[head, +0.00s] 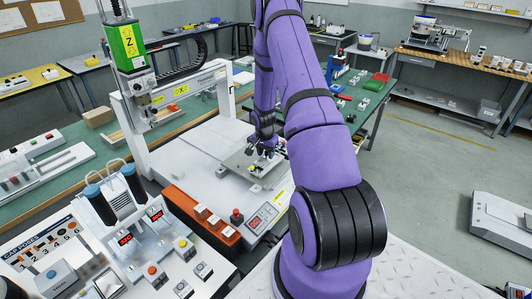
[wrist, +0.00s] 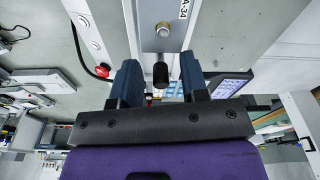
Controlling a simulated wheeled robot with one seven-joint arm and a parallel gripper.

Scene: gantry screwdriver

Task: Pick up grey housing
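In the head view, my gripper (head: 265,150) is low over a flat grey plate (head: 248,171) on the gantry machine's pale base. Small parts by the fingers are too small and partly covered to tell apart. I cannot identify the grey housing for certain. In the wrist view, the two dark blue fingers of my gripper (wrist: 160,82) stand wide apart. A black cylindrical piece (wrist: 160,74) shows between them, with visible gaps on both sides.
The gantry frame (head: 141,138) with a green screwdriver unit (head: 127,46) stands left of my gripper. A red button (wrist: 103,71) shows in the wrist view. Open floor lies right.

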